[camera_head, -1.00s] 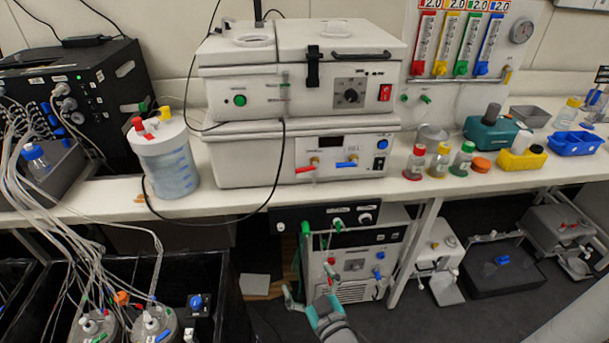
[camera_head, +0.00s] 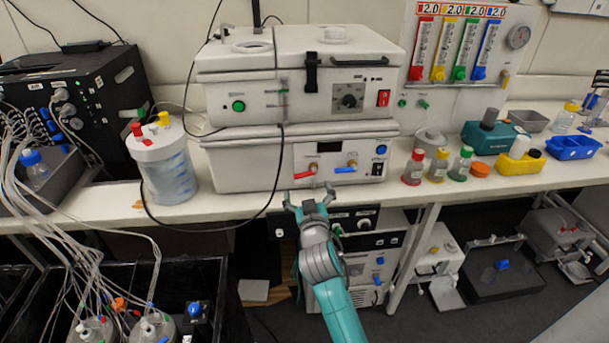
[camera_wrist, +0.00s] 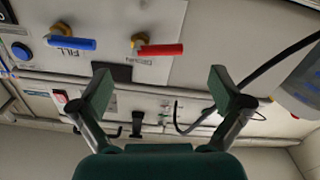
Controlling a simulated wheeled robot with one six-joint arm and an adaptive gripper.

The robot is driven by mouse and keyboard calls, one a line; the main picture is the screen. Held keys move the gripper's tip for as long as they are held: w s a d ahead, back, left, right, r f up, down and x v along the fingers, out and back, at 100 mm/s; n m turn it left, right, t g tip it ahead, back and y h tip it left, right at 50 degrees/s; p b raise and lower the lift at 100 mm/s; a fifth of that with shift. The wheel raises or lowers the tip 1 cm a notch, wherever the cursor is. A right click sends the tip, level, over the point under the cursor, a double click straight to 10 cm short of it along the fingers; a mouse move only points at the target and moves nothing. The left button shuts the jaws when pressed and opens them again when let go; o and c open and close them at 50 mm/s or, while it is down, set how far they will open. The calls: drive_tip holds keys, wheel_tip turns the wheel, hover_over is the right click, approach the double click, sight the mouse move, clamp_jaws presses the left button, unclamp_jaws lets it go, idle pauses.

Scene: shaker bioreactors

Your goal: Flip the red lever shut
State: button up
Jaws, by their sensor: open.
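The red lever (camera_head: 304,175) is on the front panel of the lower white unit, sticking out to the left from its brass valve, nearly level. In the wrist view, which is upside down, the red lever (camera_wrist: 162,50) points right from its valve, beside the DRAIN label. The blue lever (camera_head: 345,169) sits to its right in the head view; in the wrist view the blue lever (camera_wrist: 72,43) is by the FILL label. My gripper (camera_head: 309,195) is open and empty, just below the red lever in the picture. In the wrist view my gripper's fingers (camera_wrist: 161,88) are spread, apart from both levers.
A black cable (camera_head: 276,172) hangs down the unit's front, left of the red lever. A white-lidded jar (camera_head: 165,168) stands left on the bench (camera_head: 225,208), and several capped bottles (camera_head: 437,165) stand right. A black-fronted box (camera_head: 350,220) is under the bench.

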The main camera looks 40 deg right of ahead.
sight(305, 176)
drive_tip(key=x, duration=0.6)
drive_tip(key=shift+w+d, duration=0.2)
drive_tip(key=shift+w, duration=0.1)
